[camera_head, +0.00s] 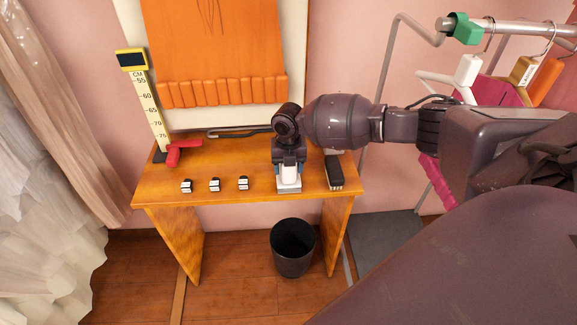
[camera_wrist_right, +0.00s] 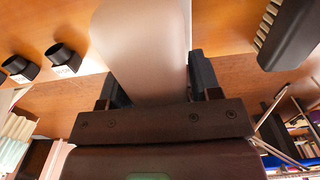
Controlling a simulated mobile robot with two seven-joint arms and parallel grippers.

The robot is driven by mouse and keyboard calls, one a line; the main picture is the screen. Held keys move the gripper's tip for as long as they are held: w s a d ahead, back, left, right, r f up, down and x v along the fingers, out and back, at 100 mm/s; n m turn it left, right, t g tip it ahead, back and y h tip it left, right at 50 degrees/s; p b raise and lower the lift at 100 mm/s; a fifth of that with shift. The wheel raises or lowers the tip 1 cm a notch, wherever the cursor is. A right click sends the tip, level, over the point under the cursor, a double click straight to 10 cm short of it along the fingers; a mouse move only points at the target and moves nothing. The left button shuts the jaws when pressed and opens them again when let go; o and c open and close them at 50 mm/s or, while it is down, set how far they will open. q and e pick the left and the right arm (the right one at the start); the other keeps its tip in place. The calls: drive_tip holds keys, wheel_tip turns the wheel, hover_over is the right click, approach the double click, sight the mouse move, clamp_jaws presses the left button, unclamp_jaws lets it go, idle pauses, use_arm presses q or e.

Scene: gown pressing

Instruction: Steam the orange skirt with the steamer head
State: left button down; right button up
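The orange skirt (camera_head: 215,45) hangs against a pale board at the back, with a pleated lower hem. A pale steamer head (camera_head: 289,174) stands upright on a light base on the wooden table. My right gripper (camera_head: 289,166) is over it from above, one finger on each side. In the right wrist view the pale body (camera_wrist_right: 145,50) fills most of the space between the fingers (camera_wrist_right: 158,88). I cannot tell whether they press on it. My left gripper is out of view.
On the table (camera_head: 235,163) are a red clamp-like tool (camera_head: 182,152), small black-and-white blocks (camera_head: 214,185) and a dark brush (camera_head: 334,172). A yellow ruler (camera_head: 153,105) stands at the left. A black bin (camera_head: 293,248) is below; a clothes rail (camera_head: 510,27) is at right.

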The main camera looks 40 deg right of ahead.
drive_tip(key=shift+r, duration=0.15)
idle(0.5)
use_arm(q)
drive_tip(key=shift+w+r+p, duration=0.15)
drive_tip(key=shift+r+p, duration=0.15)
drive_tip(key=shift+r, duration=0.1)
use_arm(e)
drive_tip(key=shift+r, duration=0.45)
drive_tip(key=shift+c, duration=0.4)
drive_tip(key=c, duration=0.7)
drive_tip(key=shift+o, duration=0.2)
